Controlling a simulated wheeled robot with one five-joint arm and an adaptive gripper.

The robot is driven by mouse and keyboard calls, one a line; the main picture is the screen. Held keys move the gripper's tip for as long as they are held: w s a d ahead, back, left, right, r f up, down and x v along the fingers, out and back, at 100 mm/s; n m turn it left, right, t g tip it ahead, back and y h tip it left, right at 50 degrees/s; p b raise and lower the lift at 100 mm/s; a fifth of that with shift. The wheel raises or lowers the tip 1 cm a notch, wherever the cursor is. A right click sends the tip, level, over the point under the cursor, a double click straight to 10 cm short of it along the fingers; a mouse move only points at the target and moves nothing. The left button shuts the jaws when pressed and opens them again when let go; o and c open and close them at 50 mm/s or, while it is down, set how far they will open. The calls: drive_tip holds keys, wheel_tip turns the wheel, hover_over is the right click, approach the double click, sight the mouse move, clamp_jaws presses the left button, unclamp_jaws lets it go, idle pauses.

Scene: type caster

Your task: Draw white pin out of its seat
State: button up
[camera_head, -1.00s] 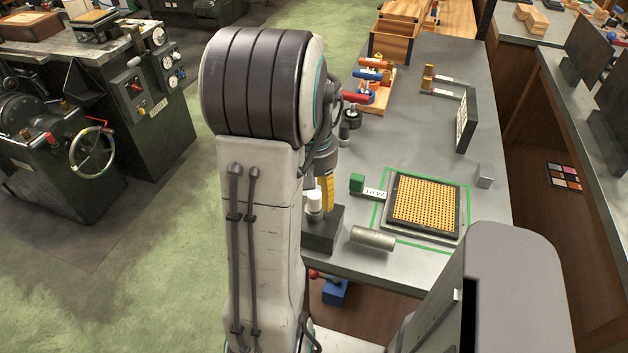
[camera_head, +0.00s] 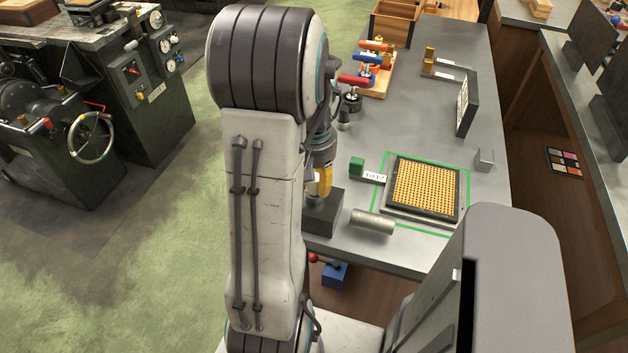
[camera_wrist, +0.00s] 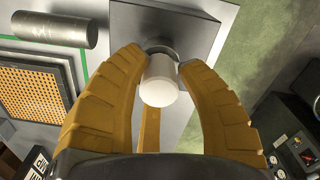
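The white pin (camera_wrist: 160,85) is a pale cylinder standing between the yellow fingers of my gripper (camera_wrist: 162,62) in the wrist view. The fingertips reach past its top on both sides, close to it. I cannot tell whether they touch it. A dark ring shows at the pin's far end, on the grey block (camera_wrist: 165,25). In the head view the block (camera_head: 323,222) sits at the table's near left edge. My gripper (camera_head: 321,192) is low over it, and only a little of the pin shows beside the yellow finger.
A metal cylinder (camera_head: 372,221) lies right of the block, near the table edge. Toggle clamps (camera_head: 368,62) stand farther back. The table centre is mostly clear.

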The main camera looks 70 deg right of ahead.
clamp_jaws()
idle(0.6)
